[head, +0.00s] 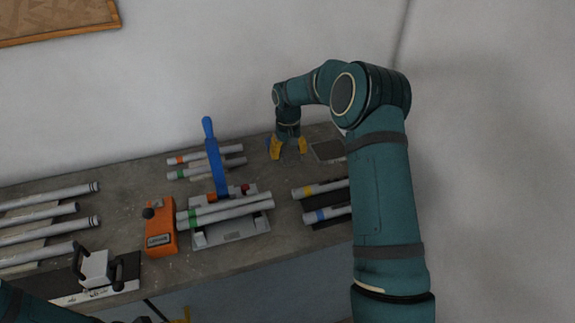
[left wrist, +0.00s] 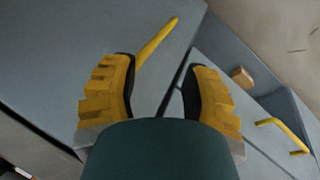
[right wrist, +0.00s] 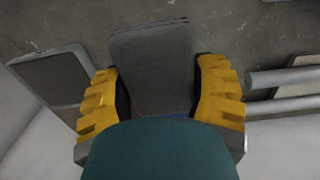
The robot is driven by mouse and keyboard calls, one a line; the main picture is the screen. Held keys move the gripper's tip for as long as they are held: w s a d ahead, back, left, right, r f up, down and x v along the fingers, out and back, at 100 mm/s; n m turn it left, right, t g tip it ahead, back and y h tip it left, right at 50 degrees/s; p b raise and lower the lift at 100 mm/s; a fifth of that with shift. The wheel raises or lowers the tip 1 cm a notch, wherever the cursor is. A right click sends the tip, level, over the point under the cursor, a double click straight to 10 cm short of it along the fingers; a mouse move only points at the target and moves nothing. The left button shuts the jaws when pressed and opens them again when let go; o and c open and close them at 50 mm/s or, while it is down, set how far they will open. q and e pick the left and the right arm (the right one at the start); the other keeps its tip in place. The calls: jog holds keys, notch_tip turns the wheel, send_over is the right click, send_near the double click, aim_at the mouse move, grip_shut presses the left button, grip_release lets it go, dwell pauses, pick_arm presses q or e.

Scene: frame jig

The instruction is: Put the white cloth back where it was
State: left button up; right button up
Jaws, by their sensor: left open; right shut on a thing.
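My right gripper (head: 288,150) is at the back of the bench, pointing down. In the right wrist view its yellow fingers (right wrist: 158,95) are shut on a folded cloth (right wrist: 152,62), which looks grey in this light and has layered edges at its far end. In the head view the cloth cannot be made out behind the fingers. A shallow dark tray (head: 328,151) lies just right of the gripper; it shows at the left in the right wrist view (right wrist: 55,80). My left gripper (left wrist: 160,95) is open and empty, beside a blue-grey cabinet front below the bench.
A jig (head: 230,232) with tubes and an upright blue lever (head: 214,155) stands mid-bench, beside an orange box (head: 160,230). Marked tubes lie behind it and on a rack at right (head: 322,200). More tubes lie at left, near a black-handled white block (head: 97,268).

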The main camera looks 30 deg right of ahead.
aim_at(288, 149)
jog(key=shift+f, duration=2.45)
jog(key=shift+a, duration=0.1)
jog(key=shift+f+b, duration=0.15)
jog(key=shift+b, duration=0.15)
jog(key=o, duration=1.3)
notch_tip(288, 149, up, 12)
jog(key=shift+r+p, duration=0.2)
jog(key=shift+p, duration=0.45)
